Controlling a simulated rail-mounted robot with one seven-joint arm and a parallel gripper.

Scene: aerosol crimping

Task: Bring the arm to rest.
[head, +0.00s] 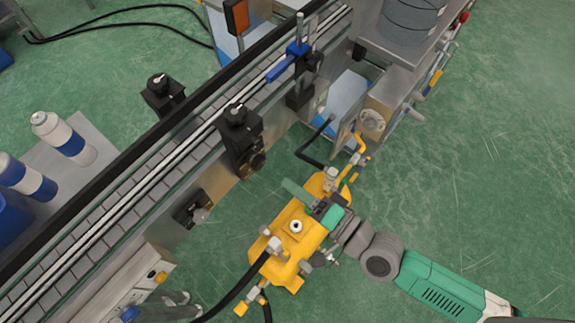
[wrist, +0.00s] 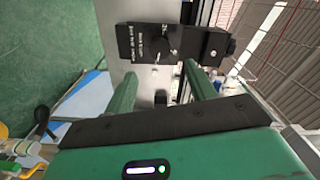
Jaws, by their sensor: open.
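My gripper (head: 300,197) is at the lower middle of the head view, above or beside a yellow machine part; the height between them is unclear. My arm reaches in from the lower right. In the wrist view my gripper (wrist: 158,78) shows two green fingers spread well apart, with nothing held between them. A black block with a knob (wrist: 160,45) lies beyond the fingertips, apart from them as far as I can tell.
A conveyor (head: 130,190) runs diagonally, with black knobbed brackets (head: 240,140) on its near side. The yellow machine part (head: 300,240) has hoses attached. Green floor at right (head: 500,170) is clear.

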